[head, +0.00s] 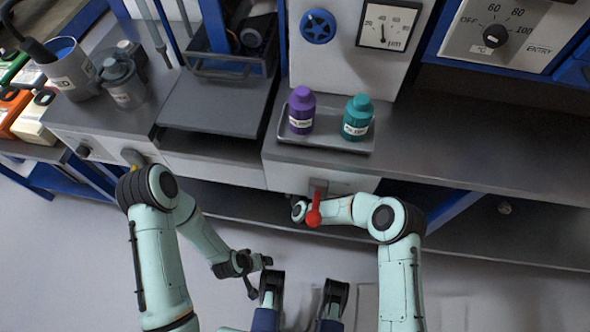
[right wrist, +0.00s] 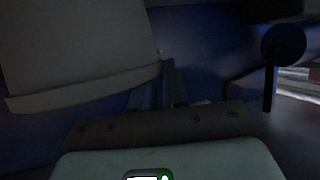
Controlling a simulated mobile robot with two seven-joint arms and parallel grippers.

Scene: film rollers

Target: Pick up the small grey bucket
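Two grey containers stand at the left end of the counter in the head view. One is a grey bucket (head: 68,76) with a blue inside and a labelled front. Beside it is a darker grey lidded pot (head: 124,88) with a label. I cannot tell for certain which is the small grey bucket. My left gripper (head: 257,275) hangs low over the floor, apart from both, with no object visible in it. My right forearm reaches left at the counter's front edge; its gripper is hidden in the head view. Dim fingers (right wrist: 160,88) show in the right wrist view, their gap unclear.
A tray (head: 345,143) holds a purple bottle (head: 301,110) and a teal bottle (head: 357,117). A red knob (head: 313,212) shows by my right forearm. Orange and white boxes (head: 36,120) stand at far left. The right counter (head: 470,165) is clear.

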